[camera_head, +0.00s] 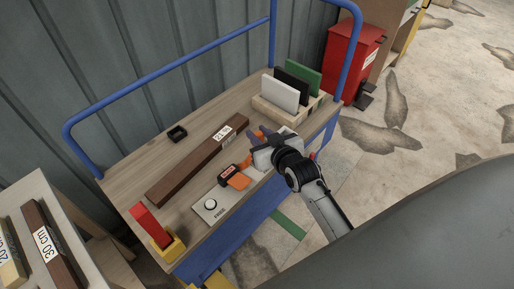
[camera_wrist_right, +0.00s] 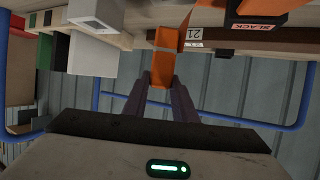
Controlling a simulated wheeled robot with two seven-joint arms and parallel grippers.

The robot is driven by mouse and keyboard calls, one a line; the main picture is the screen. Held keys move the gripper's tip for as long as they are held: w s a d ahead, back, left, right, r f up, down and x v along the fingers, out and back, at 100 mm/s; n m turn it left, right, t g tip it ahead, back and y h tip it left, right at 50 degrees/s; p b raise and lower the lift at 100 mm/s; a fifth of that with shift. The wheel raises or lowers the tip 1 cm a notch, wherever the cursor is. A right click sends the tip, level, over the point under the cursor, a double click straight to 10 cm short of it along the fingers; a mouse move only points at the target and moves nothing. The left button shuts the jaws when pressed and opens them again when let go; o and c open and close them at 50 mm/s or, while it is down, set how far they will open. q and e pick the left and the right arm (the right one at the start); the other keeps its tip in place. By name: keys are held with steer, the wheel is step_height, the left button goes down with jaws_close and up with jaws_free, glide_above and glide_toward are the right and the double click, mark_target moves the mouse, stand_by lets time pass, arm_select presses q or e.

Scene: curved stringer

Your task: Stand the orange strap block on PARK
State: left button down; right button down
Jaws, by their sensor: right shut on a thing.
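My right gripper (camera_head: 254,137) reaches over the right part of the cart top and is shut on an orange block (camera_head: 261,133). In the wrist view the orange block (camera_wrist_right: 160,70) is between the two dark fingers, with another orange piece (camera_wrist_right: 172,38) just beyond it; whether they join is unclear. A black block with a red SLACK label (camera_head: 228,174) and an orange pad (camera_head: 240,181) lie on the cart, left of and below the gripper. A pale plate with a round white knob (camera_head: 211,204) is at the front; its small print looks like PARK. My left gripper is not in view.
A long brown block labelled 21 (camera_head: 198,160) lies across the cart. A small black tray (camera_head: 177,133) is behind it. A rack holds white, black and green panels (camera_head: 281,93). A red and yellow piece (camera_head: 152,228) stands at the front-left corner. Blue rails (camera_head: 170,80) edge the cart.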

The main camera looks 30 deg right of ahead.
steer(key=shift+f+b, duration=0.4)
steer(key=shift+f, duration=2.2)
steer(key=shift+f, duration=0.25)
steer(key=c, duration=1.5)
jaws_free()
steer(key=shift+o, duration=0.2)
steer(key=shift+r, duration=0.1)
steer(key=shift+r, duration=0.25)
steer(key=d+p+v, duration=0.1)
steer(key=p+v, duration=0.1)
steer(key=v, duration=0.9)
steer(key=s+a+f+n+g+y, duration=0.1)
steer(key=s+a+f+g, duration=0.1)
steer(key=s+a+f, duration=0.3)
steer(key=s+a+f+n+g+y, duration=0.1)
steer(key=s+a+f, duration=0.5)
steer(key=s, duration=0.6)
steer(key=shift+f+n+g+y, duration=0.3)
steer(key=shift+f+g+y, duration=0.35)
steer(key=shift+g, duration=0.35)
